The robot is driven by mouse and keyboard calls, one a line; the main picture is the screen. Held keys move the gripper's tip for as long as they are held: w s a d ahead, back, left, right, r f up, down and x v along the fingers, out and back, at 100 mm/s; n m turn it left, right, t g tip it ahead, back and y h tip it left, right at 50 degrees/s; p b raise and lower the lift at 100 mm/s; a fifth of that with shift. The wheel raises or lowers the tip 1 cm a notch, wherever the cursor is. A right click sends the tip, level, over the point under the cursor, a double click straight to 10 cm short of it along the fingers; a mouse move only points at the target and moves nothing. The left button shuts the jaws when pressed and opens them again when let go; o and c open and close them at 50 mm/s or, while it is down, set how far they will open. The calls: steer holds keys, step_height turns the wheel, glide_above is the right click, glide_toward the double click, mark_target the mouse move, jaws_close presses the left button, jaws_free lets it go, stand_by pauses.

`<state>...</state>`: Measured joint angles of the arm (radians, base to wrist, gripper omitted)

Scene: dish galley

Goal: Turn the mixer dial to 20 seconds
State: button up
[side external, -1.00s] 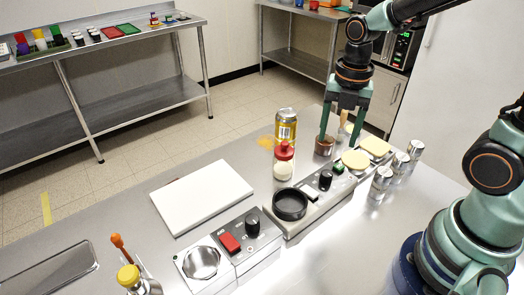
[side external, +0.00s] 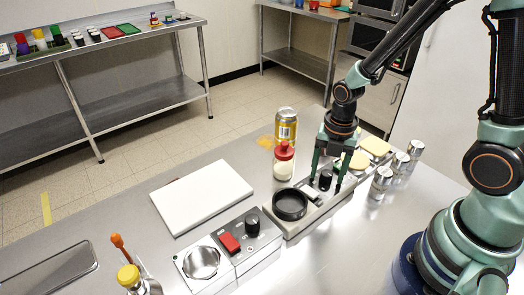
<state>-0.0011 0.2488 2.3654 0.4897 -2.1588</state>
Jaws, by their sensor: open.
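A long grey unit (side external: 318,208) on the steel counter carries a round black dish and a black dial (side external: 326,179). A second unit (side external: 236,262) to its left carries a silver disc, a red switch (side external: 229,243) and another black dial (side external: 252,224). I cannot read any label to tell which unit is the mixer, nor either dial's setting. My gripper (side external: 326,185) is open and points down over the long grey unit. Its two fingers stand on either side of that unit's dial, and I cannot tell whether they touch it.
A red-capped jar (side external: 284,160) and a yellow can (side external: 285,126) stand just behind the long unit. Silver canisters (side external: 382,181) stand to its right. A white board (side external: 201,196) lies to the left.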

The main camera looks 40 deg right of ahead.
jaws_close()
